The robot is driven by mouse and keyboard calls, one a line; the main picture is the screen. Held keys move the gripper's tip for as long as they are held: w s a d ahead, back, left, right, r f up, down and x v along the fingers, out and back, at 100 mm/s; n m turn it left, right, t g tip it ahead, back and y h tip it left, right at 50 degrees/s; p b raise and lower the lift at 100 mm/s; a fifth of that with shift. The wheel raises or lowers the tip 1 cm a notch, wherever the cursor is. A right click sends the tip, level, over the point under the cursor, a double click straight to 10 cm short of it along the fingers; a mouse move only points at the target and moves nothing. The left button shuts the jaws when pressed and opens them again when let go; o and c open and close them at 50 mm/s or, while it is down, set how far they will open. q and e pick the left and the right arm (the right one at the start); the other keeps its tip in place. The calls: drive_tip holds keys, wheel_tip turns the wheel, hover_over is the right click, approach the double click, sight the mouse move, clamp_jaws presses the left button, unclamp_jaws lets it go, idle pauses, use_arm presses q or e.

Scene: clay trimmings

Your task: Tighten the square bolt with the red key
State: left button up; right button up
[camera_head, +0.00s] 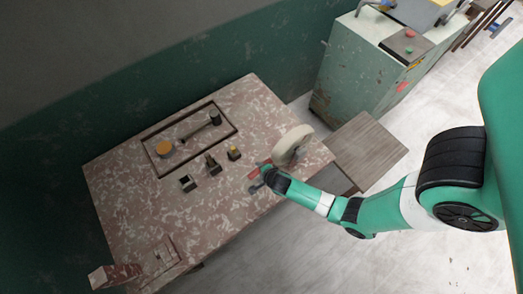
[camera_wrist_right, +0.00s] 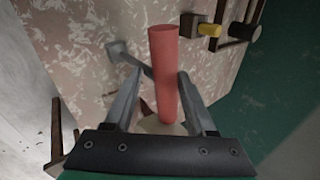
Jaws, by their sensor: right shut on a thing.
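My right gripper (camera_head: 262,180) is over the right part of the speckled table (camera_head: 130,190). In the right wrist view my right gripper (camera_wrist_right: 160,108) is shut on a red cylindrical handle (camera_wrist_right: 163,70), which stands between its two fingers. The red also shows in the head view (camera_head: 254,172). A grey rod with a squarish end (camera_wrist_right: 118,50) shows beside the handle; it seems to belong to the key. Three small dark blocks stand in a row left of the gripper: one (camera_head: 187,183), one (camera_head: 213,165) and a yellow-topped one (camera_head: 234,153). Which holds the square bolt is too small to tell. My left gripper is not in view.
A dark-framed tray (camera_head: 232,128) at the back holds an orange disc (camera_head: 164,147) and a dark-ended tool (camera_head: 214,118). A pale round wheel (camera_head: 291,146) stands close behind the gripper. The table's left part is clear.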

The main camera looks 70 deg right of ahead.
drive_tip(key=shift+s+f, duration=0.1)
drive_tip(key=shift+f, duration=0.05)
drive_tip(key=shift+f+m+b, duration=0.15)
drive_tip(key=shift+m+b, duration=0.15)
drive_tip(key=shift+b, duration=0.15)
drive_tip(key=shift+o, duration=0.2)
drive_tip(key=shift+r+m+g+h, duration=0.25)
drive_tip(key=shift+m+g+h, duration=0.05)
drive_tip(key=shift+m+g, duration=0.1)
drive_tip(key=shift+o, duration=0.3)
drive_tip(key=shift+r+m+g+p, duration=0.15)
drive_tip(key=shift+m+g+p, duration=0.25)
drive_tip(key=shift+m+p, duration=0.55)
drive_tip(key=shift+h, duration=0.3)
drive_tip(key=shift+f, duration=0.25)
